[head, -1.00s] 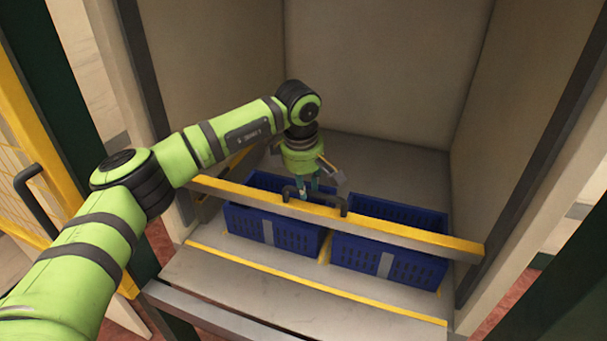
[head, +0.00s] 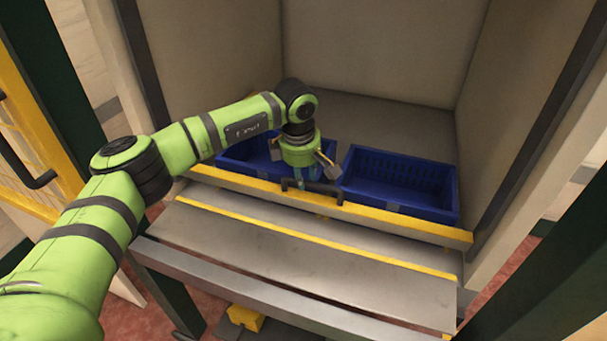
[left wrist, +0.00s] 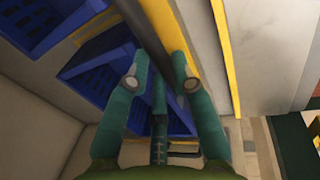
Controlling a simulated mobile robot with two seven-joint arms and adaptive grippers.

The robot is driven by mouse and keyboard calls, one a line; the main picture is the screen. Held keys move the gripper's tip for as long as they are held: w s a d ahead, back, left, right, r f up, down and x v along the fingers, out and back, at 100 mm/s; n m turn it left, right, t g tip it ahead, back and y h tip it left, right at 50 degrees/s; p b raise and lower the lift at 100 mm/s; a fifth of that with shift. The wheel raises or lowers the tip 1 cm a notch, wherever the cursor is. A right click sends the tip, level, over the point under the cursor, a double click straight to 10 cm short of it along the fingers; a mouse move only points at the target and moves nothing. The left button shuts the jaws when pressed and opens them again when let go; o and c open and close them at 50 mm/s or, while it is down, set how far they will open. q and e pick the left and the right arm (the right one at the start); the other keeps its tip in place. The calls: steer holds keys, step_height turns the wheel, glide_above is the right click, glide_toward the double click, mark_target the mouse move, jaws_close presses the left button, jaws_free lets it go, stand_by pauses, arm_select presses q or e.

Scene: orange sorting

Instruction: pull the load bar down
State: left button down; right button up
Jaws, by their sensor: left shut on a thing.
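The load bar (head: 400,218) is a long yellow bar across the front of the bay, with a dark handle (head: 328,187) near its middle. My left gripper (head: 308,182) reaches down over the bar and is shut on the handle. The left wrist view shows its green fingers (left wrist: 161,76) on either side of the dark handle, beside the yellow bar (left wrist: 167,35). My right gripper is in neither view.
The left blue crate (head: 236,152) and right blue crate (head: 447,190) stand behind the bar and look empty where visible. A grey shelf (head: 300,262) with a yellow strip lies in front. Pale walls enclose the bay. A yellow mesh panel (head: 20,150) stands at the left.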

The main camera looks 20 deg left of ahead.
arm_select(q)
steer(key=shift+s+f, duration=0.15)
steer(key=shift+f, duration=0.2)
steer(key=c, duration=1.1)
jaws_free()
steer(key=shift+o, duration=0.3)
steer(key=shift+r, duration=0.4)
steer(key=v, duration=1.1)
steer(key=shift+r, duration=0.15)
steer(key=shift+a, duration=0.1)
